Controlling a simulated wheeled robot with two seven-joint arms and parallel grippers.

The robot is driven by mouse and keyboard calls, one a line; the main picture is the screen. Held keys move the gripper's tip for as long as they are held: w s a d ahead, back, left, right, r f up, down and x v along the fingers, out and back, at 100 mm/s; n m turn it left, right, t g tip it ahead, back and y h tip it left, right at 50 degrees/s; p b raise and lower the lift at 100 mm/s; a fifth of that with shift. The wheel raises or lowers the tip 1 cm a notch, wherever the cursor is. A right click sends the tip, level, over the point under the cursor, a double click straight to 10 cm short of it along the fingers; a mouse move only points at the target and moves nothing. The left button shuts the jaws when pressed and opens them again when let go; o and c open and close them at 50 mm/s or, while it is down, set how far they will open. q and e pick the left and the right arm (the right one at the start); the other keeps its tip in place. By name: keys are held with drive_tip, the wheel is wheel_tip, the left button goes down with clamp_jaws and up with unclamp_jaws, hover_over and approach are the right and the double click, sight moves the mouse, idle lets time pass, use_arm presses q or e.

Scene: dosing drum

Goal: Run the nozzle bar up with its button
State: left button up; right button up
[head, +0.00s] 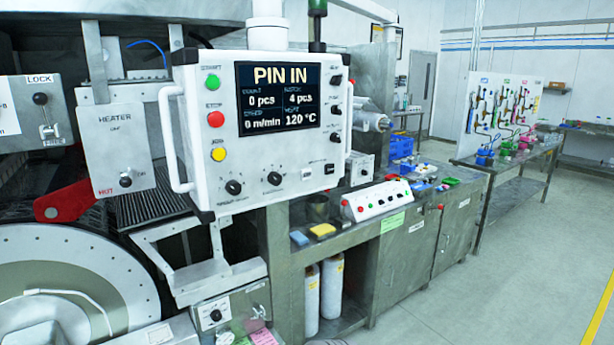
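A white control panel (262,125) with a handle on each side hangs in the middle of the head view. Its screen (278,97) reads PIN IN, 0 pcs, 4 pcs, 0 m/min and 120 °C. Green (213,81), red (215,119) and yellow (218,154) buttons run down its left side. Black knobs and small switches sit below and right of the screen. Their labels are too small to read, so I cannot tell which button is for the nozzle bar. I cannot pick out the nozzle bar with certainty. Neither gripper is in view.
A large round metal drum face (60,285) is at lower left. A heater box (118,150) and a red lever (66,200) are above it. A grey metal bracket (195,275) juts out below the panel. A white button box (378,200) stands on the bench. The floor at right is clear.

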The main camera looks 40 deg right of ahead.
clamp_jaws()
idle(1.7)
